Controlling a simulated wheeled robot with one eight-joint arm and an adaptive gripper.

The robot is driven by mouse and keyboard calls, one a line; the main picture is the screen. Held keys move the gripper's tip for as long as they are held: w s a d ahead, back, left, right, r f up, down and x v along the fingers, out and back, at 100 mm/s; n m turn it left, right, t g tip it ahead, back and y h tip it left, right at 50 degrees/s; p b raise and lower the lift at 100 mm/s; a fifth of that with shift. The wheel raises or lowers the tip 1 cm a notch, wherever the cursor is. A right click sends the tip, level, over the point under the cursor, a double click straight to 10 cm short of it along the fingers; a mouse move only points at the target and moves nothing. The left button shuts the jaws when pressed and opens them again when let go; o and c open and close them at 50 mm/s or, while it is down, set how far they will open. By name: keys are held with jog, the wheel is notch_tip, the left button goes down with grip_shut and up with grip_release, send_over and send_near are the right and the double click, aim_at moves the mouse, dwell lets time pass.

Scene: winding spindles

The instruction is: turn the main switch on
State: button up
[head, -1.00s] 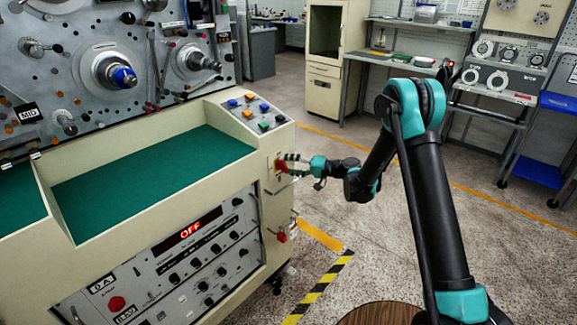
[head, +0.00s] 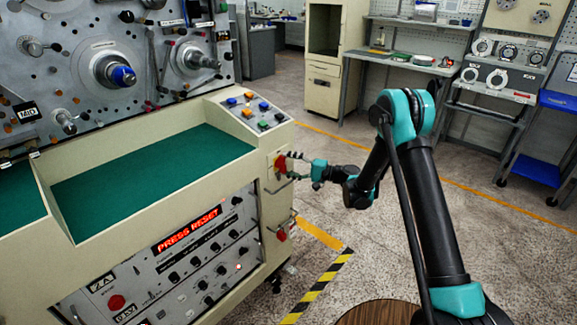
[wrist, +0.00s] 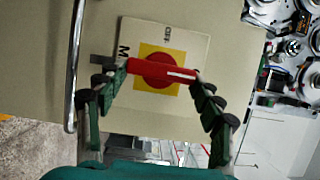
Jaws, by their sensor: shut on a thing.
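The main switch is a red rotary handle (wrist: 150,69) on a yellow square (wrist: 174,54), set on a pale labelled plate (wrist: 192,45). In the head view the switch (head: 280,163) is on the right end face of the cream machine (head: 262,150). My gripper (wrist: 163,73) is shut on the handle, one finger at each end of it. In the wrist view the handle lies almost level, slightly tilted. In the head view my gripper (head: 289,160) reaches the switch from the right. The red display (head: 188,230) on the front panel reads PRESS RESET.
A metal bar handle (wrist: 74,65) stands close to the left of the plate in the wrist view. Another red part (head: 281,236) is lower on the same end face. Coloured buttons (head: 257,111) are on top. Floor to the right is open.

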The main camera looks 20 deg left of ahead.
jog(key=o, duration=1.2)
jog(key=shift+c, duration=0.2)
jog(key=d, duration=1.2)
jog(key=shift+f, duration=0.1)
